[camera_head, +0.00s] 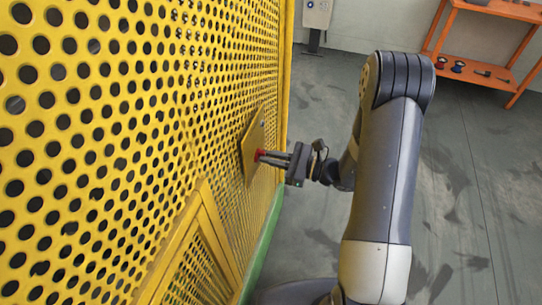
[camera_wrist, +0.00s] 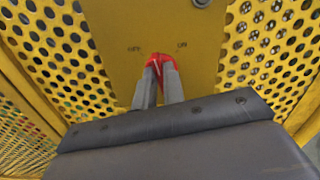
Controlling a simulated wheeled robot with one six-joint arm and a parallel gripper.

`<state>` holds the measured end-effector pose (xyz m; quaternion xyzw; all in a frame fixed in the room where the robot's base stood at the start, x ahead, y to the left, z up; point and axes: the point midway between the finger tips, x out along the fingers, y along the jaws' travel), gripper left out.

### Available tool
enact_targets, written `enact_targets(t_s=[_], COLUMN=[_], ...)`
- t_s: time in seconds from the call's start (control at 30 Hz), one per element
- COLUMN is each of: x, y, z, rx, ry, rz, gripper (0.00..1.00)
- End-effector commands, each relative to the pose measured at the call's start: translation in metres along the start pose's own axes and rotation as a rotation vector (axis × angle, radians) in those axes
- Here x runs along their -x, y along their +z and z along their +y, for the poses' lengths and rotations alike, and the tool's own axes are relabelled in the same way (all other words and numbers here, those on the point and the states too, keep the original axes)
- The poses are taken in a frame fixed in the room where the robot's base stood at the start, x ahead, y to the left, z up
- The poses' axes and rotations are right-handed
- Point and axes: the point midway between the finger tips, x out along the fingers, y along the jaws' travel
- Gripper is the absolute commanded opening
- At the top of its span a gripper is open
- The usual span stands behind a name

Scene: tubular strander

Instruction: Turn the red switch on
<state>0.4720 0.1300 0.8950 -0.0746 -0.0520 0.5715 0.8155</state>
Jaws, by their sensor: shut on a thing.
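The red switch (camera_wrist: 159,60) is on a yellow plate (camera_wrist: 120,25) with the labels OFF on the left and ON on the right. In the wrist view my gripper (camera_wrist: 160,74) is shut on the red switch, with a finger on each side of its handle. A pale mark on the handle leans slightly to the right of straight up, toward the ON side. In the head view the fingers of my gripper (camera_head: 262,156) reach left to the red switch (camera_head: 257,154) on the plate (camera_head: 249,145). The fingers hide part of the switch.
The plate is on a yellow perforated guard wall (camera_head: 90,130), with a green base strip (camera_head: 262,245) below it. An orange shelf (camera_head: 480,65) with small items stands at the back right. A grey box (camera_head: 316,14) is at the back. Grey floor (camera_head: 455,215) lies open to the right.

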Motion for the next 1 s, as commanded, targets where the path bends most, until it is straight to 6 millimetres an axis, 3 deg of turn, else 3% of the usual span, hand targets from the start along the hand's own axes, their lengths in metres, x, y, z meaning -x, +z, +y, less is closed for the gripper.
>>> enact_targets(t_s=[0.6, 1.0], x=[0.0, 0.0], y=[0.0009, -0.001], z=[-0.0034, -0.0043], rx=[-0.583, -0.871], ry=[0.0, 0.0], rz=[0.0, 0.0], gripper=[0.0, 0.0])
